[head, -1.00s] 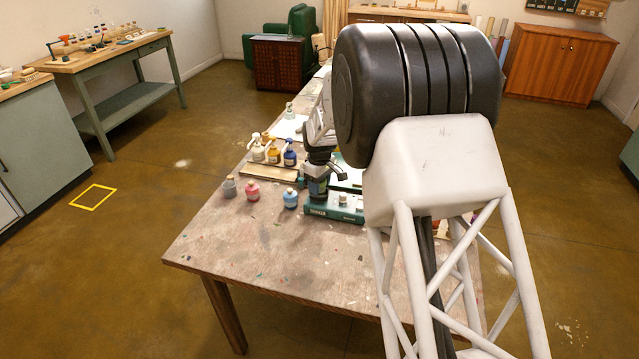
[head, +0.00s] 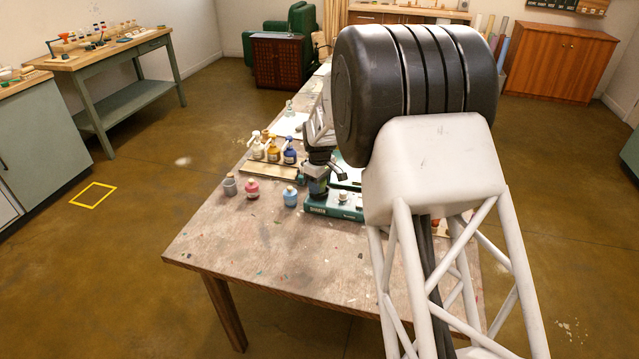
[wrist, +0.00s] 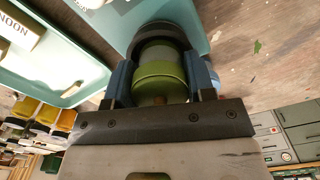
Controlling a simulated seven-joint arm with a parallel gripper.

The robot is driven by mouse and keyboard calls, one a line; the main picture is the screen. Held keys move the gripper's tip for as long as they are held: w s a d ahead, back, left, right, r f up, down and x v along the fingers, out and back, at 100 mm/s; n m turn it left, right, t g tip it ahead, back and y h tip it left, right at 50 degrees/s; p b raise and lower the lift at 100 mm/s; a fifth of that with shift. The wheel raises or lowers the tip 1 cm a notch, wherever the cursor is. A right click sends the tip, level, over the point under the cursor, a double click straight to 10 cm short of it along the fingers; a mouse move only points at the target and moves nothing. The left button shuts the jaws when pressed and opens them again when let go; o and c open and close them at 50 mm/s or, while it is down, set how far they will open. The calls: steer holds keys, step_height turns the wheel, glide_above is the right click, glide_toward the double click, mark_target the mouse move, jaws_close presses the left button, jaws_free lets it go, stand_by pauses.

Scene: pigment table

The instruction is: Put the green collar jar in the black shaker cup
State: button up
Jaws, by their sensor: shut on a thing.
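In the wrist view, the green collar jar (wrist: 160,76) sits between the two blue fingers of my gripper (wrist: 161,72), which is shut on it. Its wide green collar faces the camera, and a grey-green body shows beyond. A dark round rim, likely the black shaker cup (wrist: 158,30), curves around the jar's far end near the fingertips. I cannot tell how deep the jar is in it. In the head view, my gripper (head: 318,188) is at the left end of a teal box; the jar and cup cannot be made out there.
The teal box (head: 322,208) carries a small white-topped item. Grey (head: 230,186), pink (head: 252,190) and blue (head: 290,196) jars stand to its left. Several pump bottles (head: 273,152) stand on a wooden board behind. The table's front (head: 270,250) is clear. A pale green tray (wrist: 70,70) lies beside the gripper.

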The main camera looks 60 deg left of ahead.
steer(key=shift+f, duration=0.2)
stand_by(0.6)
steer(key=o, duration=1.5)
steer(key=shift+c, duration=0.2)
steer(key=shift+r, duration=0.1)
steer(key=shift+r, duration=3.95)
